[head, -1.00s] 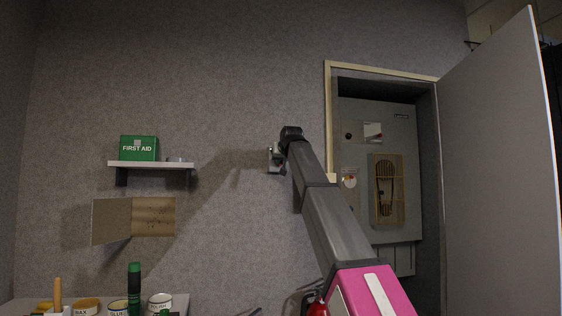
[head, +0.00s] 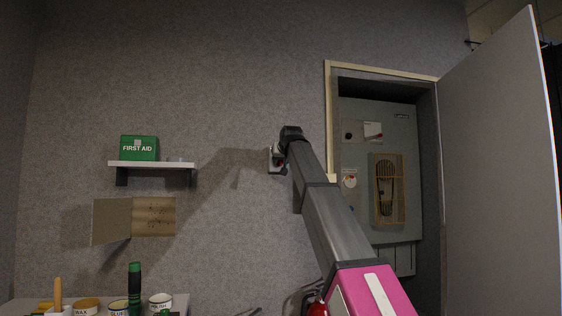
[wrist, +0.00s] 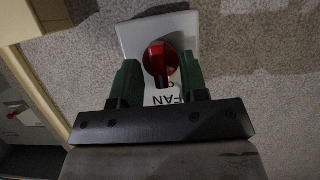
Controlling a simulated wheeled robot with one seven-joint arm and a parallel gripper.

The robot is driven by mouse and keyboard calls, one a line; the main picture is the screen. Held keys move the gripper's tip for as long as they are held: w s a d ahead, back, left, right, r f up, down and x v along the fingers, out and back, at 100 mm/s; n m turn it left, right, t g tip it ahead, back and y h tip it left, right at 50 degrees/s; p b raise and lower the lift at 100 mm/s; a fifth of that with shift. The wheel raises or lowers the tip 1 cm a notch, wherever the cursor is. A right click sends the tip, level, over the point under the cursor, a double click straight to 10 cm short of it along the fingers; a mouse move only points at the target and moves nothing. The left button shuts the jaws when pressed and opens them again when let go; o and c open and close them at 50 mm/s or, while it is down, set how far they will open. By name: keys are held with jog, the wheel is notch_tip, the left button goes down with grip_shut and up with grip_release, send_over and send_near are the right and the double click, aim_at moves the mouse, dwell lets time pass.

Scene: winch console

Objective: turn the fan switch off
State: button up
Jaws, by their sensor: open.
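The fan switch is a red rotary knob (wrist: 160,62) on a white wall plate (wrist: 132,40) in the wrist view. The label "FAN" shows upside down below the knob, partly covered by my gripper. My gripper (wrist: 160,75) is open, with one green finger on each side of the knob. I cannot tell whether the fingers touch it. In the head view my gripper (head: 276,160) is at the wall left of the door frame, and the switch is mostly hidden behind it.
A recess with a grey panel (head: 378,135) and a caged opening (head: 388,190) lies right of my arm, beside an open door (head: 495,170). A shelf (head: 150,165) with a first aid box (head: 139,148) is at left. Wall between is clear.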

jog(key=v, duration=1)
jog(key=shift+s, duration=0.35)
jog(key=w+d+f+m+g+h, duration=0.1)
jog(key=d+f+g, duration=0.15)
jog(key=f, duration=1.55)
jog(key=w+d+f+g+h, duration=0.15)
jog(key=d+f, duration=0.25)
jog(key=f, duration=1.3)
jog(key=d+f+m+g, duration=0.1)
jog(key=d+f+g, duration=0.15)
jog(key=f, duration=1.55)
jog(key=s+d+f+g, duration=0.1)
jog(key=s+d+f, duration=0.3)
jog(key=f, duration=0.6)
jog(key=s+d+f+g, duration=0.2)
jog(key=s+f, duration=0.3)
jog(key=f, duration=0.5)
jog(key=s+d+f+g, duration=0.1)
jog(key=s+d+f, duration=0.2)
jog(key=s+f, duration=0.6)
jog(key=s+d+f+m+g+h, duration=0.1)
jog(key=s+d+f+g, duration=0.1)
jog(key=s+f, duration=0.6)
jog(key=shift+s+d+f, duration=0.35)
jog(key=shift+d+f, duration=0.05)
jog(key=shift+f, duration=0.2)
